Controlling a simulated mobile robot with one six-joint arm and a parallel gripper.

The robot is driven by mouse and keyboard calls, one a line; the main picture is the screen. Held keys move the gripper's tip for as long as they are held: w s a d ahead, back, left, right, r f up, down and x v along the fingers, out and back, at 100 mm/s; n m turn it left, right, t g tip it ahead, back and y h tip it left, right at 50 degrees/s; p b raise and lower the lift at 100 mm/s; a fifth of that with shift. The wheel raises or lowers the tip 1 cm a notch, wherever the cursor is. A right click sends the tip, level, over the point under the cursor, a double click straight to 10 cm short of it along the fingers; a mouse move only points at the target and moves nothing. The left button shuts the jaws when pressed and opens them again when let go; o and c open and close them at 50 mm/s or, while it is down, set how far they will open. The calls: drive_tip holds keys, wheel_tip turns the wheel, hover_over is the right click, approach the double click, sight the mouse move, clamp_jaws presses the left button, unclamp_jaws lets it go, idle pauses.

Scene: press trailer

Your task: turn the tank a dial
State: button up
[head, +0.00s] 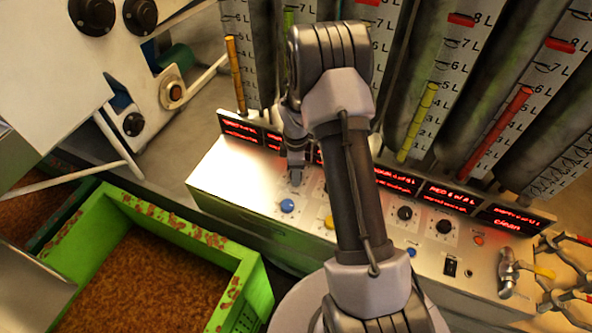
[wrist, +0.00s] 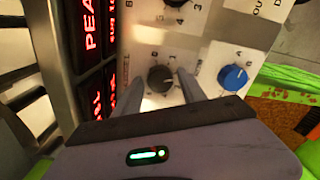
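A row of dials runs along the control panel (head: 235,180). In the wrist view, a black dial (wrist: 160,78) with a numbered scale lies between the two fingertips of my gripper (wrist: 160,90). The fingers are apart, one on each side of the dial, with gaps visible; I cannot tell how far above the panel they are. The label saying which tank this dial serves is not legible. In the head view, my gripper (head: 295,175) points down at the panel's left part and hides this dial. A blue knob (wrist: 232,77) sits beside it, also in the head view (head: 287,205).
A yellow knob (head: 329,221) and more black dials (head: 404,213) are on the panel. Red-lit displays (head: 452,195) and tall gauge tubes stand behind. A green crate (head: 190,235) stands in front at left.

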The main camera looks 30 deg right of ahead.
clamp_jaws()
drive_tip(key=shift+m, duration=0.3)
drive_tip(key=m+b, duration=0.1)
drive_tip(key=m, duration=0.2)
drive_tip(key=shift+m, duration=0.4)
drive_tip(key=shift+m+b, duration=0.75)
drive_tip(key=shift+m, duration=1.35)
drive_tip(key=shift+o, duration=1.8)
unclamp_jaws()
